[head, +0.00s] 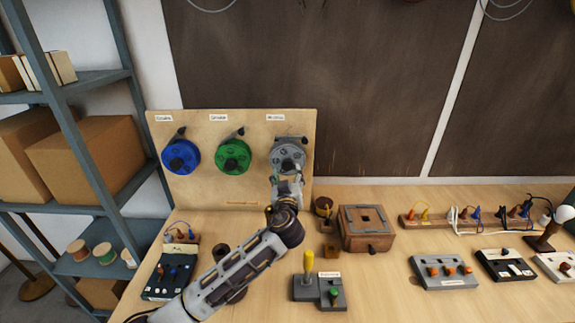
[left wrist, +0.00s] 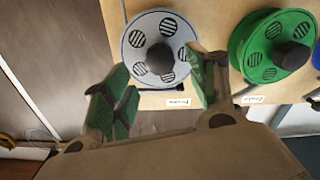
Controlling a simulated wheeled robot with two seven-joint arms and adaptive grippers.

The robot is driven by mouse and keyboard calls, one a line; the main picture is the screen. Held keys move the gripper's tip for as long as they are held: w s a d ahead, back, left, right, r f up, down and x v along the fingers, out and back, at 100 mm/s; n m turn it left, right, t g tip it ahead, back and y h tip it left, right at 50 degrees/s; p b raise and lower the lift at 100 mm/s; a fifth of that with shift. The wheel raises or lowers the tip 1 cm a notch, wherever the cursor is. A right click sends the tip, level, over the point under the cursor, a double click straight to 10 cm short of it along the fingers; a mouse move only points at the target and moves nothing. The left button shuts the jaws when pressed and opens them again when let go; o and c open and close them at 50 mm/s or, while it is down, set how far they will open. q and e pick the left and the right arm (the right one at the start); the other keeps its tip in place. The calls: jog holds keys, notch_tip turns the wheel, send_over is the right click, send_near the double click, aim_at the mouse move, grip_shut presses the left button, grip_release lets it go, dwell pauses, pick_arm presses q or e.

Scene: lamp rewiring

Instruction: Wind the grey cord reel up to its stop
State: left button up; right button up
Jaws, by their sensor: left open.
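The grey cord reel (head: 287,154) is mounted at the right end of an upright wooden board, with a dark crank at its top edge. My left gripper (head: 287,178) is just in front of the reel's lower part and partly hides it. In the left wrist view the grey reel (left wrist: 141,38) shows slotted holes and a dark central knob. There the left gripper (left wrist: 160,70) is open, its green-padded fingers spread either side of the reel's near part, with nothing visible between them. Contact with the reel cannot be told. My right gripper is not in view.
A green reel (head: 233,156) and a blue reel (head: 181,157) hang left of the grey one. A wooden box (head: 366,229), a joystick box (head: 307,285) and switch panels (head: 443,272) stand on the table. A shelf rack (head: 88,140) is at the left.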

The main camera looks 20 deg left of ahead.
aim_at(288, 167)
pick_arm(q)
jog(key=shift+p+x, duration=0.8)
jog(key=shift+x, duration=2.2)
jog(key=shift+f, duration=0.1)
jog(key=c, duration=1)
jog(key=shift+c, duration=0.2)
